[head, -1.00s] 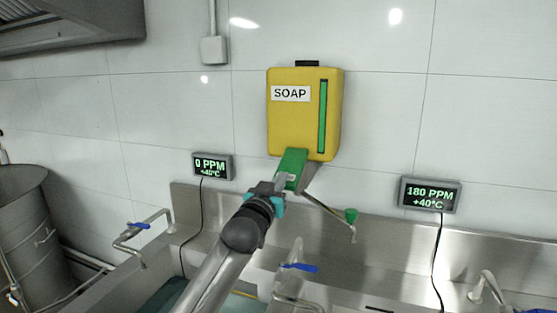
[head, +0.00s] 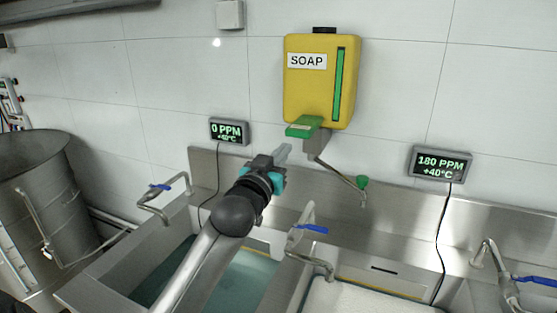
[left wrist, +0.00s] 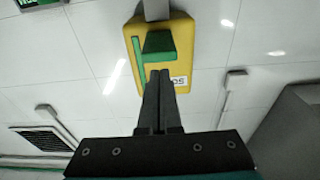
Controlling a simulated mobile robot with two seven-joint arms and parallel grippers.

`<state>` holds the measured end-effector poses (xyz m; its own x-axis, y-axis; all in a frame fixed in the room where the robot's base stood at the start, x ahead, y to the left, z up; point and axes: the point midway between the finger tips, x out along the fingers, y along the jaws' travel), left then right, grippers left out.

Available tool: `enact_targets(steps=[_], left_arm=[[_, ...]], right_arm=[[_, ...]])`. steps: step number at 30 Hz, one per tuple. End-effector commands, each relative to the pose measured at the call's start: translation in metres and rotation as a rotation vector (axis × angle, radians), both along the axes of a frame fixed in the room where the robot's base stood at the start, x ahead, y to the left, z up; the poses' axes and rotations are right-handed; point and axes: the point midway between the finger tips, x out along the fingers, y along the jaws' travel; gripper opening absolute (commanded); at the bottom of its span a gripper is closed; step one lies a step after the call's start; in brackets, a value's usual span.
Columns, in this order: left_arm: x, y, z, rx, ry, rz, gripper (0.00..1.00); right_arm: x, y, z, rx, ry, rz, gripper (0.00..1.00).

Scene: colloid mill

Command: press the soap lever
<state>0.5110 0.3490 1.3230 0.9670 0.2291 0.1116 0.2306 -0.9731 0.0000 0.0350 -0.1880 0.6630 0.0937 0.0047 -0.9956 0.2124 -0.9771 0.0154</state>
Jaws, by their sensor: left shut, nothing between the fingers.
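The yellow soap dispenser (head: 314,85) hangs on the tiled wall, with a SOAP label and a green vertical strip. Its green lever (head: 302,127) juts out from the bottom left, roughly level. My left gripper (head: 286,150) is shut and empty, its tips just below and left of the lever in the head view, apparently apart from it. In the left wrist view the dispenser (left wrist: 180,60) appears upside down, with the lever (left wrist: 158,42) beyond the closed fingers (left wrist: 157,75). My right gripper is not in view.
A thin pipe with a green tip (head: 361,183) runs below the dispenser. Metal sinks with blue-handled taps (head: 309,228) lie below. Displays read 0 PPM (head: 229,131) and 180 PPM (head: 441,163). A metal drum (head: 45,200) stands left.

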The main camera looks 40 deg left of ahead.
Motion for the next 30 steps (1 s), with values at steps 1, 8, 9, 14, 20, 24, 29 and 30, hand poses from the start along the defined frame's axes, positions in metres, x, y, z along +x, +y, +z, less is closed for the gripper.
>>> enact_targets(steps=[1, 8, 9, 14, 20, 24, 29, 30], left_arm=[[-0.006, -0.002, -0.002, -0.001, 0.000, -0.001, 0.00], [-0.021, -0.005, -0.004, 0.000, -0.001, 0.000, 0.00], [-0.022, -0.005, -0.004, 0.000, -0.001, 0.000, 0.00], [-0.023, -0.005, -0.003, 0.000, -0.001, 0.000, 0.00], [-0.023, -0.005, -0.003, 0.000, -0.002, 0.000, 0.00], [-0.022, -0.005, -0.003, 0.000, -0.002, 0.000, 0.00], [-0.022, -0.005, -0.003, 0.000, -0.002, 0.000, 0.00], [-0.022, -0.005, -0.003, 0.000, -0.002, 0.000, 0.00]], right_arm=[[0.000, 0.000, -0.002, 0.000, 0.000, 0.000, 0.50], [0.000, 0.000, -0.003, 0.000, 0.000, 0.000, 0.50], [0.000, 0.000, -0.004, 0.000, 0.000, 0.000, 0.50], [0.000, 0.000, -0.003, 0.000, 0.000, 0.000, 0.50], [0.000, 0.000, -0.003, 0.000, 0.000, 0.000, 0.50], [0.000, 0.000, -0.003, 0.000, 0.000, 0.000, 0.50], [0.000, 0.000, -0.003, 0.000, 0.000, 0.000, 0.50], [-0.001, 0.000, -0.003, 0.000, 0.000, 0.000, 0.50]])
